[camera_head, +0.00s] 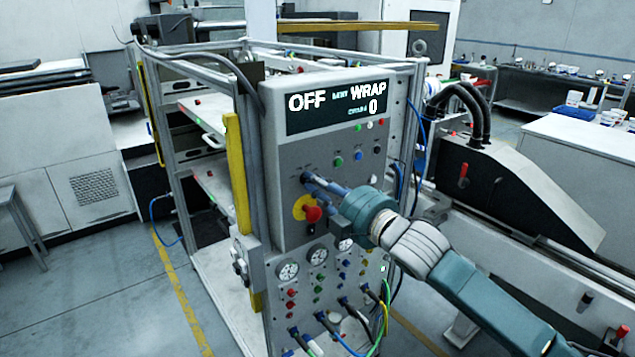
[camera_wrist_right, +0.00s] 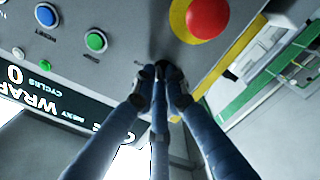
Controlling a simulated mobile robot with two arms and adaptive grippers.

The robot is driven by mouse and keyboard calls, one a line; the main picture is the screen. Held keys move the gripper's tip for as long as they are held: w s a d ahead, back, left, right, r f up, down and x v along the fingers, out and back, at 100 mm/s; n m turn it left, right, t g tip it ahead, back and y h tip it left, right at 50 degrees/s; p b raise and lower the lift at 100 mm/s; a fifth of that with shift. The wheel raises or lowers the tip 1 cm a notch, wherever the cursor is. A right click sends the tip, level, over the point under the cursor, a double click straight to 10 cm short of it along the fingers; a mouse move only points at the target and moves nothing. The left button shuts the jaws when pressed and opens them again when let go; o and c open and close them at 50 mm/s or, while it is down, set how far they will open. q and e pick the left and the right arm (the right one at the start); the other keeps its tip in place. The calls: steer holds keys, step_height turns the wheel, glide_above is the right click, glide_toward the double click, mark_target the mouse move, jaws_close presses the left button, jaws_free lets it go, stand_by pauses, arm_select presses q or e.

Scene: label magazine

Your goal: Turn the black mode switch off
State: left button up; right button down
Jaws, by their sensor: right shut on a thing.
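The grey control panel (camera_head: 285,215) faces me, with a display (camera_head: 335,107) reading "OFF", "NEXT WRAP" and "CYCLES 0". The black mode switch (camera_head: 306,177) is on the panel, up and left of the red emergency button (camera_head: 313,214) with its yellow ring. My right gripper (camera_head: 315,181) reaches in from the right and is shut on the switch. In the right wrist view the blue fingers of my right gripper (camera_wrist_right: 161,84) close around the dark knob. The fingers mostly hide the knob, so its angle cannot be told. My left gripper is not in view.
Green (camera_head: 338,161) and blue (camera_head: 358,153) buttons sit above and right of the switch. Gauges (camera_head: 288,271) and hose fittings are below. The red button also shows close to the fingers in the wrist view (camera_wrist_right: 209,17). A yellow bar (camera_head: 237,174) runs left of the panel.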

steer(key=shift+n, duration=0.7)
steer(key=c, duration=1.8)
jaws_free()
steer(key=shift+o, duration=0.2)
steer(key=v, duration=1.2)
